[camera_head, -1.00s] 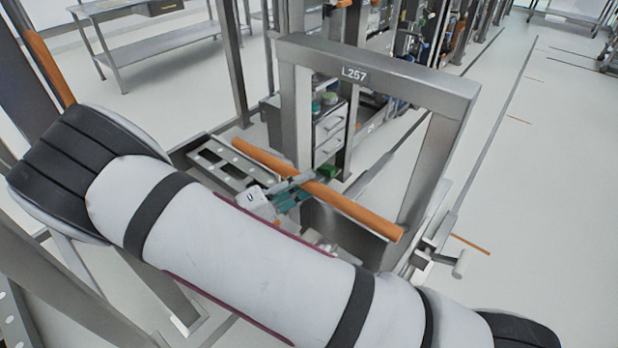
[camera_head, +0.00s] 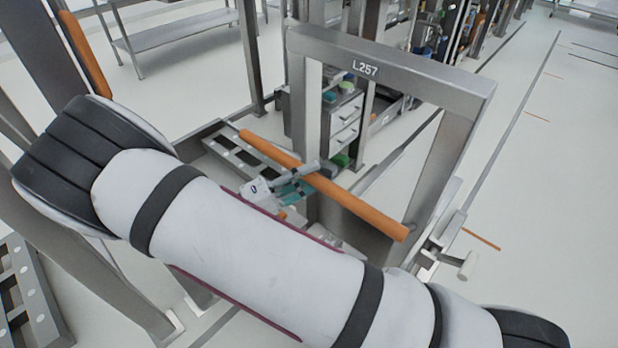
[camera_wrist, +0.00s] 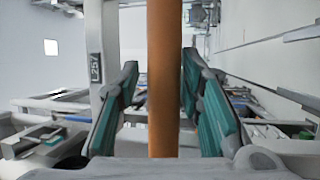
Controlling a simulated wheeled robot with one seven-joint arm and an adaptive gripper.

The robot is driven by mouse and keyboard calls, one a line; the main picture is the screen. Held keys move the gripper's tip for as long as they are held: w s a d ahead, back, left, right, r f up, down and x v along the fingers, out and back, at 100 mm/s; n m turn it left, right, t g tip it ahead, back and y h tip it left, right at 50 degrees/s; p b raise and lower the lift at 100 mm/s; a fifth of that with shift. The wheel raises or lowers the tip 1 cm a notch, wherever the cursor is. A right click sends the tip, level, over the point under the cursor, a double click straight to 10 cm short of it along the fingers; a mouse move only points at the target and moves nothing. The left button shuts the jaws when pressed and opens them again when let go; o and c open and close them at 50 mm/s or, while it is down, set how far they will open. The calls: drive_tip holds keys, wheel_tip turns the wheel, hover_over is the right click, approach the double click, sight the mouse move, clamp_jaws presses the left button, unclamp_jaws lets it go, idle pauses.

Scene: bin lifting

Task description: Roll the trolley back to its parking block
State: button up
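The trolley appears to be the grey upright frame (camera_head: 385,68) labelled L257, with an orange handle bar (camera_head: 365,212) across its near side. My gripper (camera_head: 297,184) is at the bar's middle in the head view, partly hidden by my arm. In the wrist view the orange bar (camera_wrist: 164,85) runs between the two teal-padded fingers of my gripper (camera_wrist: 160,68). A gap shows left of the bar and a narrower one right of it, so the fingers are around it but not closed on it. I cannot identify the parking block.
A grey slotted rail (camera_head: 235,150) lies left of the frame. A small drawer cabinet (camera_head: 343,125) stands behind it. A metal table (camera_head: 180,40) is at the back left, and grey posts stand close at left. Open floor (camera_head: 560,200) is on the right.

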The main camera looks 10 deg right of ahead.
drive_tip(key=shift+s+f, duration=0.1)
drive_tip(key=shift+a, duration=0.25)
drive_tip(key=v, duration=1.1)
drive_tip(key=shift+a, duration=0.25)
drive_tip(key=shift+s+f, duration=0.1)
